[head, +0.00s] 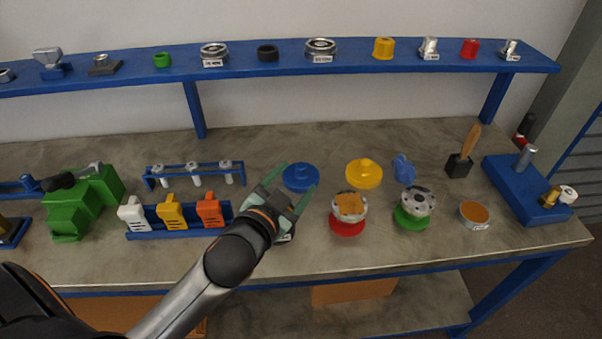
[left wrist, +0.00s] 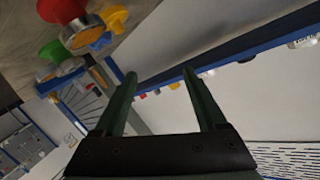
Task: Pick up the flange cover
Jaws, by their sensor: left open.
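Two round covers with a central knob lie on the grey workbench: a blue one (head: 301,178) and a yellow one (head: 364,174). The yellow one also shows at the top of the left wrist view (left wrist: 114,17). I cannot tell which is the flange cover meant. My left gripper (head: 298,177) is open and empty, its fingers appearing around the near side of the blue cover in the head view; its height above the bench is unclear. In the left wrist view the fingers (left wrist: 158,73) have nothing between them. My right gripper is not in view.
A red-based flanged vessel (head: 347,227) and a green-based one (head: 411,217) stand right of my left gripper. A light object partly hides beneath the gripper. A blue shelf (head: 280,66) runs behind. A rack of coloured pieces (head: 175,232) stands left; a brush (head: 462,158) is at right.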

